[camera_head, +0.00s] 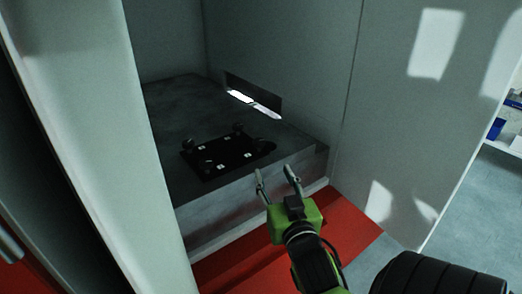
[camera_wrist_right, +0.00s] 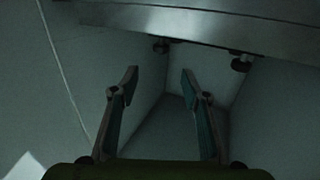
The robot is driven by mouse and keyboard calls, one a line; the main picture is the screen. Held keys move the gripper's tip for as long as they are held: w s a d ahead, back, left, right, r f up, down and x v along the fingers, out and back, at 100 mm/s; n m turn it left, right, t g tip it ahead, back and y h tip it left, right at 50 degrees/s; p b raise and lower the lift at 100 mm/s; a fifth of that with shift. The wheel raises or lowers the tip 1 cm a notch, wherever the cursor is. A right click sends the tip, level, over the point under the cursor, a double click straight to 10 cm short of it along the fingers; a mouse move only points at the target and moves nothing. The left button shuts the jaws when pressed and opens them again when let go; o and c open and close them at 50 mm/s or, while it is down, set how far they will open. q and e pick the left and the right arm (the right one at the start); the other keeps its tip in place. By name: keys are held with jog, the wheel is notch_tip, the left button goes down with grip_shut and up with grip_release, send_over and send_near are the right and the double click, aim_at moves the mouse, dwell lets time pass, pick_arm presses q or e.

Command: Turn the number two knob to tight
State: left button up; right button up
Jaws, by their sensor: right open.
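A black plate (camera_head: 228,157) lies on the grey block inside the enclosure in the head view. Dark round knobs stand near its corners, including a back-left one (camera_head: 187,144) and a back-right one (camera_head: 238,129). Small white labels mark the plate, but their numbers are too small to read, so I cannot tell which knob is number two. My right gripper (camera_head: 275,172) is open and empty, in front of the block and apart from the plate. Its spread fingers also show in the right wrist view (camera_wrist_right: 160,72). My left gripper is not in view.
The grey block (camera_head: 165,103) has a front edge near my right gripper. Pale walls (camera_head: 80,110) enclose it on the left, back and right. A slot (camera_head: 255,98) opens low in the wall. Red floor (camera_head: 235,274) lies in front. The right wrist view shows two small dark round parts (camera_wrist_right: 241,62) near a grey edge.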

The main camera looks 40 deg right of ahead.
aim_at(260, 146)
jog(key=p+x, duration=0.2)
jog(key=x, duration=1)
jog(key=shift+w+r, duration=0.1)
jog(key=shift+w, duration=0.2)
jog(key=shift+w+d, duration=0.3)
jog(key=shift+w, duration=0.15)
jog(key=c, duration=1.1)
